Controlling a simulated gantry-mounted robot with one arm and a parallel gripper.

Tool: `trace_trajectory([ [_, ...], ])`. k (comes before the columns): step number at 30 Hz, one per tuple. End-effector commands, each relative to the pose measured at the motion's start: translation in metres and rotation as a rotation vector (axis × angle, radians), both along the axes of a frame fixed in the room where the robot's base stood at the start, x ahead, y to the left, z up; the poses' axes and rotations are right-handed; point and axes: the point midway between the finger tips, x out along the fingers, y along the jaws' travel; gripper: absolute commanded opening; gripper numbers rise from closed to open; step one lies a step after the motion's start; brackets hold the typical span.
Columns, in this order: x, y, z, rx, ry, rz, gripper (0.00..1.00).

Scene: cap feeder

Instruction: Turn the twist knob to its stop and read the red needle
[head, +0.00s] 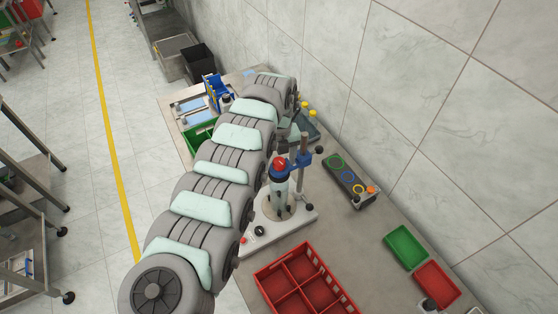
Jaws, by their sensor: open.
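My arm runs from the bottom left up to the far end of the bench. Its far end turns down behind its own links, and I cannot make out my gripper's fingers. To the right of the arm is a bench stand with a pale base (290,227), an upright metal column (303,160) and a blue clamp with a red top (280,163). A small black round knob (259,231) sits on the front of the base, beside a red button (243,240). I cannot tell whether this is the twist knob. No red needle or scale can be made out.
A red divided crate (297,252) stands in front of the stand. A dark panel with coloured rings (345,175) lies to the right, near the wall. Green (405,247) and red (436,284) trays lie farther right. Bare bench shows between them. A green bin (198,137) is left of the arm.

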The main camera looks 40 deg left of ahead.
Motion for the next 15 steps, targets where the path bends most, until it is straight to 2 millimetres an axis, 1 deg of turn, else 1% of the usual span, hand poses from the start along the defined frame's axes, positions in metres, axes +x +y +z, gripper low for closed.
trace_trajectory([
  [8, 0.0, 0.0, 0.002, 0.0, 0.0, 0.001, 0.65],
  [15, 0.0, 0.0, 0.019, 0.0, -0.001, 0.001, 0.65],
])
